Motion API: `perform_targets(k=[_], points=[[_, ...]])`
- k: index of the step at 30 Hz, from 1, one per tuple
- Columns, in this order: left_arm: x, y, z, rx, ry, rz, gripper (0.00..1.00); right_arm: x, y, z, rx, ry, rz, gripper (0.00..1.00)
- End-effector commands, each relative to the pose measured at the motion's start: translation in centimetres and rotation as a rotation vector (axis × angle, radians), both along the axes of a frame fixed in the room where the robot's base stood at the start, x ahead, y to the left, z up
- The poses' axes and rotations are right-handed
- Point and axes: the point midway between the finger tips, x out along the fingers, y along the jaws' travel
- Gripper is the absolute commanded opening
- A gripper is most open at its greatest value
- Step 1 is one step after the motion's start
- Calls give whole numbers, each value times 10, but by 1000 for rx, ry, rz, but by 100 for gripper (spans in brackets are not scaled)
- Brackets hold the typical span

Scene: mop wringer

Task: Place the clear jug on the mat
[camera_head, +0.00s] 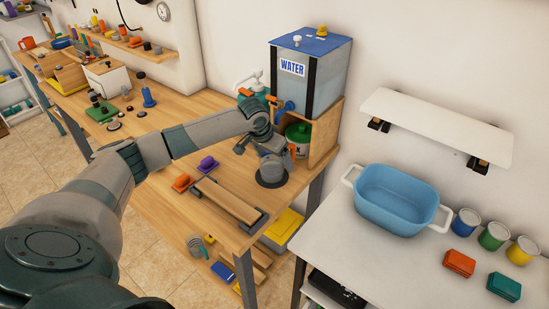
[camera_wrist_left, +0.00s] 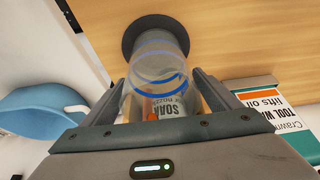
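The clear jug (camera_wrist_left: 158,62) stands between the two fingers of my left gripper (camera_wrist_left: 158,78), whose tips lie close against its sides in the left wrist view. A blue ring and lettering show on or through its wall. In the head view the jug (camera_head: 273,167) is partly covered by my gripper (camera_head: 272,150). The mat (camera_head: 270,181) is a dark round disc on the wooden bench. The jug's base overlaps the mat (camera_wrist_left: 137,28); whether it touches cannot be told. My right gripper is out of view.
A blue basin (camera_head: 396,195) sits on the white table at right.

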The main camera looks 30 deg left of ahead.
Motion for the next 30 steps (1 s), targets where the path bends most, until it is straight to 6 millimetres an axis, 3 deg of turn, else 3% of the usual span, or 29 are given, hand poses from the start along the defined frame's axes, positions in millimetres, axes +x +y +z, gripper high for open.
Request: perform_targets(k=[14,20,30], points=[[-1,0,7,-1,-2,0,83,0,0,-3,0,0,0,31],[-10,1,28,0,-4,-2,83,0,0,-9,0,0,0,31],[-33,3,82,0,-4,0,83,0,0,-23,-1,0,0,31]])
